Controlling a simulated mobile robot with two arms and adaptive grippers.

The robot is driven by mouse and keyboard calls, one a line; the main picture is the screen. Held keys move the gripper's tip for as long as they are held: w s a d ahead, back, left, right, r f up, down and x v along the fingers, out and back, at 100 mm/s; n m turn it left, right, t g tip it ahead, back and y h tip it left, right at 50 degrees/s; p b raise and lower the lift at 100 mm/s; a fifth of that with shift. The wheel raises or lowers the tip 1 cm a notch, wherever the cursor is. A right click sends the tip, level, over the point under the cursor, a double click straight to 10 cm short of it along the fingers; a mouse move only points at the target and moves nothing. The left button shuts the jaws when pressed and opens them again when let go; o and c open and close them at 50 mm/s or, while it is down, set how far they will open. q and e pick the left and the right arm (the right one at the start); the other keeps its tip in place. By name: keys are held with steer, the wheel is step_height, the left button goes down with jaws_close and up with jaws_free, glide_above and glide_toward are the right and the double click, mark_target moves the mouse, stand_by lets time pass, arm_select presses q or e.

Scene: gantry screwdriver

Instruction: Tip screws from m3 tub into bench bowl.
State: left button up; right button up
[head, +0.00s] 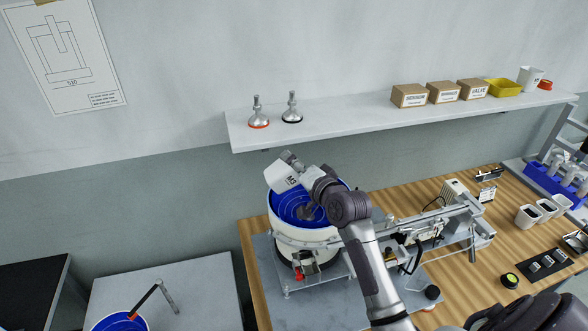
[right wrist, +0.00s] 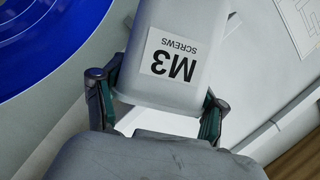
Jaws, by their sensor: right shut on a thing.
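The m3 tub (head: 281,177) is a small white tub, held tilted above the back left part of the bench bowl. In the right wrist view the tub (right wrist: 178,35) shows its "M3 SCREWS" label upside down; its mouth is out of sight. The bench bowl (head: 285,231) is a large white drum with a blue stepped inside, and a grey patch (head: 307,212) shows at its middle. My right gripper (head: 302,172) is shut on the tub, with a finger on each side. The bowl's blue inside (right wrist: 45,40) is at the upper left of the wrist view. My left gripper is not in view.
A wall shelf (head: 350,121) behind holds two metal fittings, several cardboard boxes and a yellow bin (head: 503,87). A rail mechanism (head: 430,220) stands right of the bowl. White cups (head: 528,216) stand at the right. Another blue bowl (head: 121,322) is at lower left.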

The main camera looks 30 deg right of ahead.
steer(key=shift+d+f+m+b, duration=0.15)
steer(key=shift+f+m+b, duration=0.2)
steer(key=shift+b, duration=0.45)
steer(key=shift+d+f+m+t+y+b, duration=0.15)
steer(key=shift+f+m+t+y+b, duration=0.3)
steer(key=shift+b, duration=0.5)
steer(key=shift+s+d+m+t+b, duration=0.1)
steer(key=shift+d+m+t+b, duration=0.1)
steer(key=shift+m+b, duration=0.6)
steer(key=shift+s+d+m+t+b, duration=0.1)
steer(key=shift+d+m+t+b, duration=0.05)
steer(key=shift+m+b, duration=0.6)
steer(key=m, duration=0.1)
steer(key=d+m, duration=0.1)
steer(key=m, duration=0.1)
steer(key=shift+s+t, duration=0.1)
steer(key=shift+t, duration=0.3)
steer(key=m, duration=0.2)
steer(key=d+m+t, duration=0.1)
steer(key=m+h, duration=0.1)
steer(key=m, duration=0.1)
steer(key=shift+s+d+f+m+t+b, duration=0.15)
steer(key=shift+s+d+m+t+b, duration=0.05)
steer(key=shift+d+m+t+b, duration=0.15)
step_height(320, 180, up, 7)
steer(key=p, duration=0.7)
